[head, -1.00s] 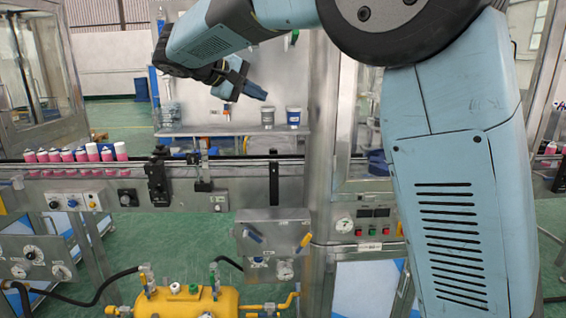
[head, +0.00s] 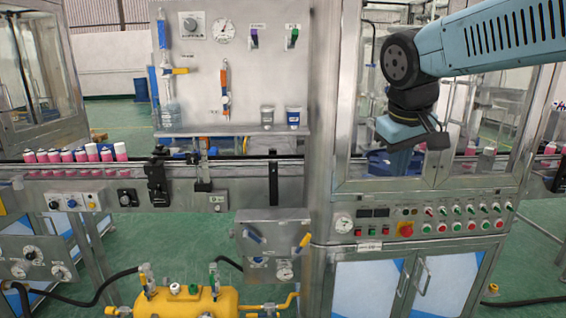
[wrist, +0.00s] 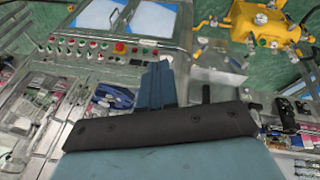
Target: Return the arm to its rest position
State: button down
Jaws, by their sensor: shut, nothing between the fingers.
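My gripper (head: 401,160) hangs pointing down in the head view, in front of the glazed upper part of the steel machine cabinet (head: 322,200). Its fingers are together with nothing between them. In the wrist view my gripper's closed blue fingers (wrist: 162,84) stick out beyond a dark crossbar, with the cabinet's button panel (wrist: 110,50) behind them. My arm comes in from the upper right of the head view. The fingertips are small in the head view, and I cannot tell how far they are from the cabinet.
Pink-and-white cans (head: 78,155) stand in a row on the conveyor at the left. A yellow tank (head: 185,302) with hoses is low in front.

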jog(key=s+d+f+m+t+y, duration=0.1)
jog(key=s+f+m, duration=0.2)
jog(key=s+f, duration=0.3)
jog(key=s, duration=0.4)
jog(key=shift+t+y, duration=0.3)
jog(key=shift+t, duration=0.1)
jog(key=shift+s, duration=0.1)
dwell(0.9)
